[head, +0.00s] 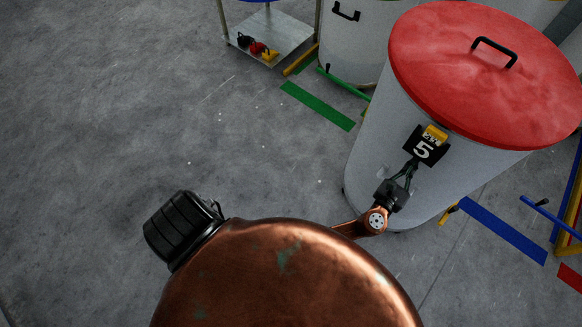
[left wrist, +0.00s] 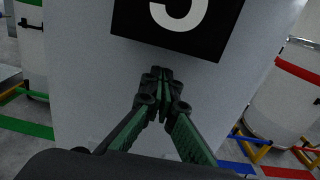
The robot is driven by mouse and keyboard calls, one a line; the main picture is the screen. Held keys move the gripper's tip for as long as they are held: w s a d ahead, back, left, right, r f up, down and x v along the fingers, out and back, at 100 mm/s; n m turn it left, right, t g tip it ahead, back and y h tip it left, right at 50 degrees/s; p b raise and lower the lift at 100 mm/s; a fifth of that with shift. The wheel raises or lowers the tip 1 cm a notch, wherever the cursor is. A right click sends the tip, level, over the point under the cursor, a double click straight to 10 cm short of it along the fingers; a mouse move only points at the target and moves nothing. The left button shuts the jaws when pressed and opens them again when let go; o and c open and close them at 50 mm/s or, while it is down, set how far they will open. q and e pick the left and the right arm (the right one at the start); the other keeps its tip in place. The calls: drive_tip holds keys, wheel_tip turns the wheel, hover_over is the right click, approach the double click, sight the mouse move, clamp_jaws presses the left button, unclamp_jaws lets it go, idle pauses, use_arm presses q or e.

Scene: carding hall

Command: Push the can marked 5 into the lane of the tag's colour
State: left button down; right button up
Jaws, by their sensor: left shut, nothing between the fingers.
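The can marked 5 (head: 385,150) is a tall pale grey drum with a red lid (head: 480,70) and black lid handle. Its black plate (head: 423,148) bears a white 5, and a small yellow tag (head: 435,133) sits at the plate's top edge. My left gripper (head: 411,168) is shut and empty, in front of the can's side just below the plate. In the left wrist view its fingertips (left wrist: 157,75) point at the can wall (left wrist: 85,60) under the plate (left wrist: 178,28); I cannot tell whether they touch. My right gripper is out of view.
Green floor tape (head: 318,105) lies left behind the can, blue tape (head: 500,228) to its right, red tape (head: 570,277) at the right edge. Another grey can (head: 355,40) stands behind. A metal cart (head: 285,35) is at the top. Floor at left is clear.

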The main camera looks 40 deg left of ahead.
use_arm(q)
drive_tip(key=w+d+b, duration=0.1)
drive_tip(key=w, duration=0.5)
idle(0.3)
